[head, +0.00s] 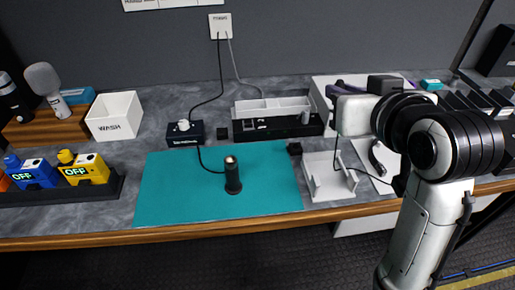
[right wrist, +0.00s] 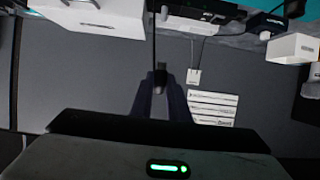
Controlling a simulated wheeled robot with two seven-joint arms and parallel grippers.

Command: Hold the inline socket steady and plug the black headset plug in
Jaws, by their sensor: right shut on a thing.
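The black inline socket (head: 232,178) stands upright on the teal mat (head: 165,190), with a lighter ring at its top. Its cable runs back to a small black box. My right gripper (head: 335,91) is raised above the right back of the bench, to the right of the socket and apart from it. In the right wrist view its fingers (right wrist: 160,92) are shut on a small dark piece, which looks like the black headset plug (right wrist: 159,89). A thin black cable hangs below the gripper in the head view. The plug's tip cannot be made out. My left gripper is not in view.
A white bracketed tray (head: 320,186) sits right of the mat. A white-and-black organiser (head: 272,107) and a black box with a white knob (head: 185,132) stand behind it. A white WASH bin (head: 114,115) and OFF-labelled units (head: 86,168) are at left. The mat around the socket is clear.

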